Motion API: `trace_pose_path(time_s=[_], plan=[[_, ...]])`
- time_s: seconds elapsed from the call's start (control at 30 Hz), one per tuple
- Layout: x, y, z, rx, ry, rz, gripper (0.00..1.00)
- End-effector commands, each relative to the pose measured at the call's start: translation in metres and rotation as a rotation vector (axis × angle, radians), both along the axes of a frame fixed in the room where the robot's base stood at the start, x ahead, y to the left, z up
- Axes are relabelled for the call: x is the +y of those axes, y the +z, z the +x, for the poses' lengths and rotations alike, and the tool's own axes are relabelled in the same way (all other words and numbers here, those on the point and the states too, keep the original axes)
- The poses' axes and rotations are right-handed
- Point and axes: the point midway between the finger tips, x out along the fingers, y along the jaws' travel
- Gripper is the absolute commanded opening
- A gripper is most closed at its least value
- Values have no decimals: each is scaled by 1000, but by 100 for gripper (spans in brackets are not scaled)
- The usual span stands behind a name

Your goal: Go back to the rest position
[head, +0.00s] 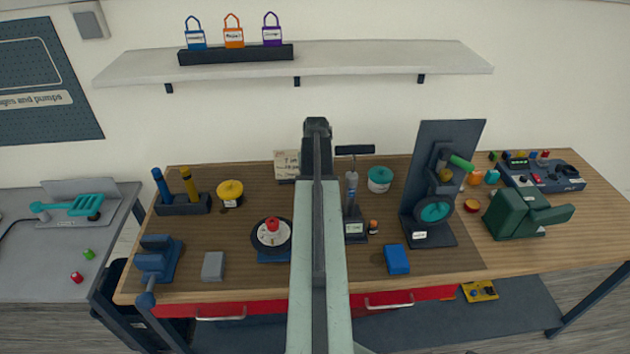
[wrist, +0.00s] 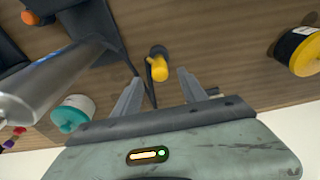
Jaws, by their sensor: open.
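My gripper (wrist: 158,76) is open in the wrist view, its two grey fingers apart with nothing held between them. A small yellow-topped item with a dark base (wrist: 158,66) shows between the fingertips, on the bench beyond them; I see no contact. In the head view my arm rises through the middle of the picture, over the wooden workbench (head: 545,245). The jaws cannot be made out there, and the arm hides part of the bench behind it.
A pump (head: 352,190) and teal-lidded jar (head: 379,180) stand close right of the arm. A yellow-lidded jar (head: 230,193) and round stand with a red-topped piece (head: 271,233) are left. A dark upright panel (head: 440,180) stands farther right. A wall shelf (head: 380,60) is above.

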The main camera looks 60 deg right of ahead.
Motion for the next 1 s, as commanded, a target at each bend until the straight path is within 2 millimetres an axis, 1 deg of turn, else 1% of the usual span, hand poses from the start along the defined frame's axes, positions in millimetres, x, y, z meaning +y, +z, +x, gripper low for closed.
trace_pose_path(time_s=[0.03,0.1,0.27,0.67,0.77,0.83,0.87,0.9,0.97,1.0], plan=[[1,13,-1,0,0,0,50],[2,15,-1,0,0,0,50],[2,12,-1,0,0,0,50],[1,12,-1,0,0,0,50],[9,11,5,1,12,2,50],[29,9,23,3,48,5,50],[42,7,34,5,71,8,50],[64,5,51,8,109,13,50],[106,1,80,15,179,21,50],[137,-1,99,21,230,26,50]])
